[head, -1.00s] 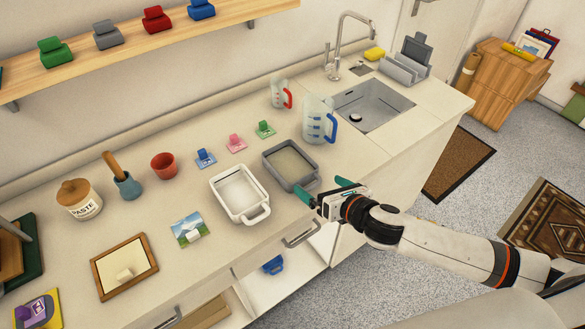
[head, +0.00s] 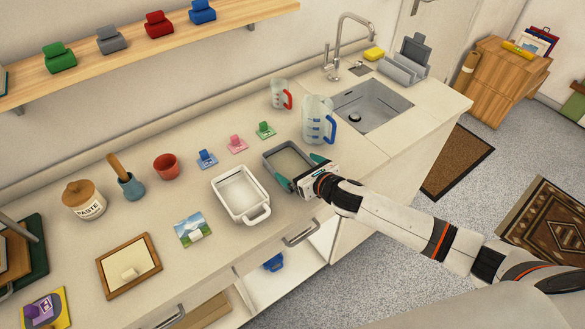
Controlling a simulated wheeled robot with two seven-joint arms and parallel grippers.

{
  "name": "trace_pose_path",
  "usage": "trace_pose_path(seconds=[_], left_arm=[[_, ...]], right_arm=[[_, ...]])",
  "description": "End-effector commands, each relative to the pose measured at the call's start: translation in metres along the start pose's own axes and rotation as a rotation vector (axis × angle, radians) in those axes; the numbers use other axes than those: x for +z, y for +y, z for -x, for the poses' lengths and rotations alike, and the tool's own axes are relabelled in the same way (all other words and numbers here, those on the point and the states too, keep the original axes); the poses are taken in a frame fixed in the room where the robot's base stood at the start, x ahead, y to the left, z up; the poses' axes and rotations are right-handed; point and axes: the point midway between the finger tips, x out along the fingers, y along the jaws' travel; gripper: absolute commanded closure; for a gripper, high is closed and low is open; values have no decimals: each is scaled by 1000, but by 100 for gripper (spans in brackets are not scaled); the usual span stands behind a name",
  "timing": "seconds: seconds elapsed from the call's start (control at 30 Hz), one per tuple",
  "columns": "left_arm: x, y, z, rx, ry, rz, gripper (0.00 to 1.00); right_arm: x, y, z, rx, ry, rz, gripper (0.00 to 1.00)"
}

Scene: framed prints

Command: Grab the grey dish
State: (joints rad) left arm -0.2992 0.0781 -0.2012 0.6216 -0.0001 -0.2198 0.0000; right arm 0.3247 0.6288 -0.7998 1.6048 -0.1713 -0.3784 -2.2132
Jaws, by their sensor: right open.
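My left gripper is not in view.
A measuring jug with a blue handle (head: 318,121) stands just behind and right of the dish. Small green (head: 265,130) and pink (head: 237,144) clips lie behind it. The sink (head: 371,106) is farther right. A framed print (head: 129,266) lies at the left.

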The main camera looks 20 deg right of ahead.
Motion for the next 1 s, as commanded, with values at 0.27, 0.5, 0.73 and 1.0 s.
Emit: trace_pose_path(seconds=[0.27,0.5,0.73,1.0], left_arm=[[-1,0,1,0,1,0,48],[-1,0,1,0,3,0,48],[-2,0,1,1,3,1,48],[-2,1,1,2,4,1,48]], right_arm=[[0,0,-13,0,0,1,0],[0,0,-12,0,0,0,23],[-1,0,-12,-1,3,0,40],[-4,0,-11,-2,4,1,40]])
